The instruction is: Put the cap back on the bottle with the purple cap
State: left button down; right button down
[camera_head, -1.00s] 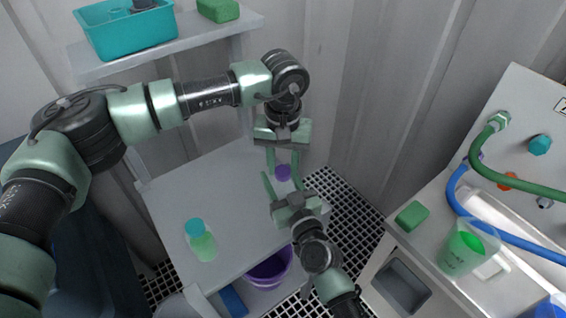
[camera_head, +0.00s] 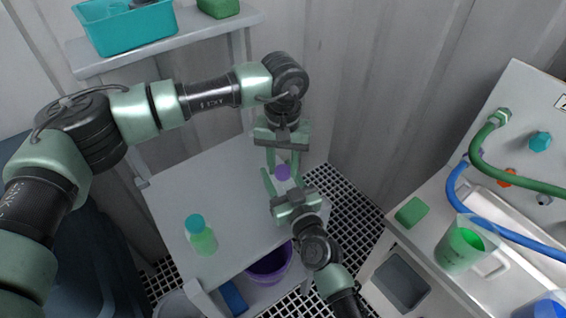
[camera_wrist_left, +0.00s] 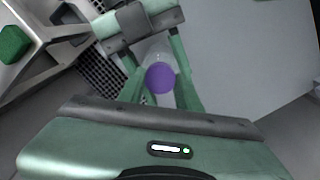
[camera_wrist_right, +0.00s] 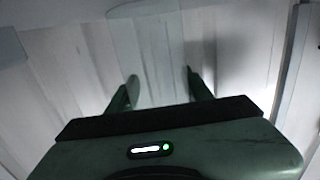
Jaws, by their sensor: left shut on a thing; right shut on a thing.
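The purple cap (camera_head: 283,172) is between the fingers of my left gripper (camera_head: 283,166), which is shut on it from above. It also shows as a purple disc in the left wrist view (camera_wrist_left: 160,77). My right gripper (camera_head: 283,184) comes from the front and is shut on the clear bottle, whose pale see-through body (camera_wrist_right: 158,75) shows faintly between its fingers in the right wrist view. The cap is directly over the bottle's top. The bottle's neck is hidden, so I cannot tell whether the cap is seated or just above it.
A green bottle with a teal cap (camera_head: 200,236) stands on the white table (camera_head: 170,195). A purple bucket (camera_head: 268,270) is below. On the right counter are a green sponge (camera_head: 411,212), a beaker of green liquid (camera_head: 464,246) and hoses. A teal bin (camera_head: 125,30) sits on the upper shelf.

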pick_arm(q)
jog(key=m, duration=0.6)
jog(key=shift+m, duration=0.3)
jog(key=c, duration=1)
grip_release()
jog(key=shift+o, duration=0.2)
jog(key=shift+r, duration=0.1)
jog(key=shift+r, duration=2.2)
jog(key=shift+c, duration=0.4)
